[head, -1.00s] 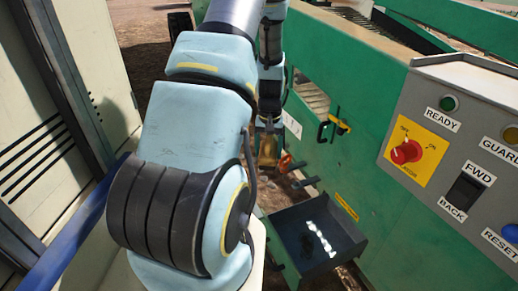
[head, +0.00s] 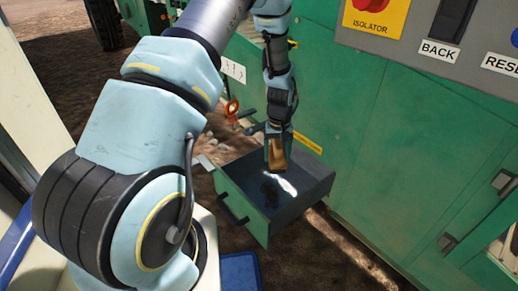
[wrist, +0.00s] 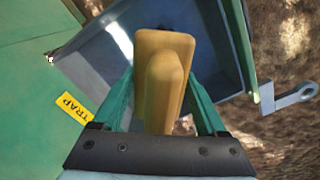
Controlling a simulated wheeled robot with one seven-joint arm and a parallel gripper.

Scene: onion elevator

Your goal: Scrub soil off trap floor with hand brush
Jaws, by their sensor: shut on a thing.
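The trap (head: 310,190) is an open grey tray with a green front, standing out from the green machine. A dark patch that looks like soil (head: 268,190) lies on its floor beside a bright glare. My gripper (head: 276,133) points down over the trap's back part, shut on the hand brush (head: 277,156), whose tan body shows below the fingers. In the wrist view the brush (wrist: 162,70) sits between the green fingers, with the trap floor (wrist: 105,60) behind it. The bristles are hidden, and I cannot tell whether they touch the floor.
The green machine wall (head: 390,150) rises behind and right of the trap. A control panel (head: 420,35) is at top right. A yellow TRAP label (wrist: 72,107) is beside the tray. A red-orange ring (head: 232,107) is left of it. A blue bin (head: 240,274) stands below on bare ground.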

